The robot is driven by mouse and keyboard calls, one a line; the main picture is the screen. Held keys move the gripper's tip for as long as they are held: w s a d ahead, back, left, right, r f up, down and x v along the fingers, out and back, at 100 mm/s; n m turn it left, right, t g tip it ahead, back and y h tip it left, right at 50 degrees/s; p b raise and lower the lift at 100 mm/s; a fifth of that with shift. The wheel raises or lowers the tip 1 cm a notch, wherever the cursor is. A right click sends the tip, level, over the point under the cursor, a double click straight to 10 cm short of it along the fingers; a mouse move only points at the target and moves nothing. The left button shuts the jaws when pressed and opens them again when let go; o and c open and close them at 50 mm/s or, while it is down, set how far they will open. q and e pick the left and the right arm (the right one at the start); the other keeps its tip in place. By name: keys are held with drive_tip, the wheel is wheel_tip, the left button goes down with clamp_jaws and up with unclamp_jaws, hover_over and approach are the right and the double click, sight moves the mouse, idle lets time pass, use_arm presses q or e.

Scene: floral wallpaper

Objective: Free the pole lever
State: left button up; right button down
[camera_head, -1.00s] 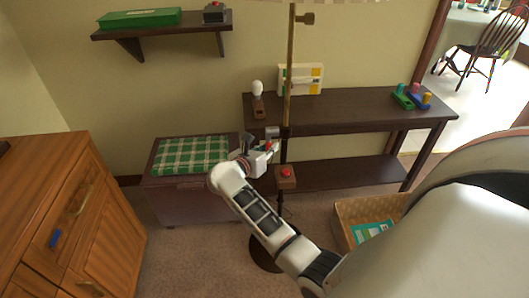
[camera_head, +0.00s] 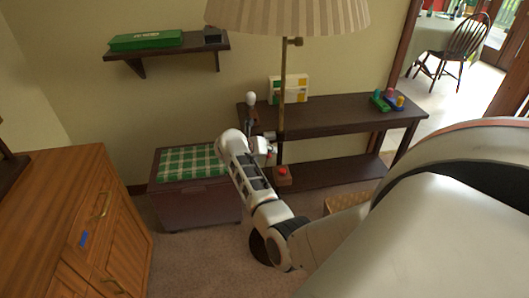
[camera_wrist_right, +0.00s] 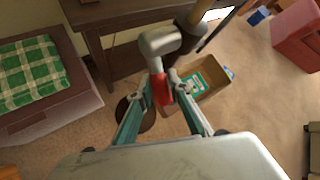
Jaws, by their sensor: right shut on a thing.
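A brass lamp pole (camera_head: 283,85) stands upright in front of the dark bench, under a pleated shade (camera_head: 290,14). In the right wrist view the pole lever shows as a grey metal clamp (camera_wrist_right: 160,41) with a red handle (camera_wrist_right: 161,86) hanging from it. My right gripper (camera_wrist_right: 160,95) is shut on the red handle, a finger on each side. In the head view my right gripper (camera_head: 265,150) is beside the pole, with my arm covering most of the lever. A brown box with a red button (camera_head: 282,171) sits low by the pole. My left gripper is not in view.
The dark bench (camera_head: 340,118) stands behind the pole. A chest (camera_head: 200,205) with a green checked cushion (camera_head: 190,162) is at left, a wooden cabinet (camera_head: 75,215) further left. An open cardboard box (camera_wrist_right: 212,72) lies on the floor nearby.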

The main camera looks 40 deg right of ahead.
drive_tip(key=shift+s+a+r+g+y+p, duration=0.1)
drive_tip(key=shift+r+g+y+p, duration=0.3)
drive_tip(key=shift+p, duration=0.05)
drive_tip(key=shift+s+r+n+g+p, duration=0.1)
drive_tip(key=shift+r+n+g+p, duration=0.15)
drive_tip(key=shift+n+p, duration=0.2)
drive_tip(key=shift+s+g+y+p, duration=0.1)
drive_tip(key=shift+g+y+p, duration=0.4)
drive_tip(key=shift+y, duration=0.1)
drive_tip(key=c, duration=2.1)
unclamp_jaws()
drive_tip(key=shift+c, duration=0.2)
drive_tip(key=shift+s+a+r, duration=0.1)
drive_tip(key=shift+s+r, duration=0.05)
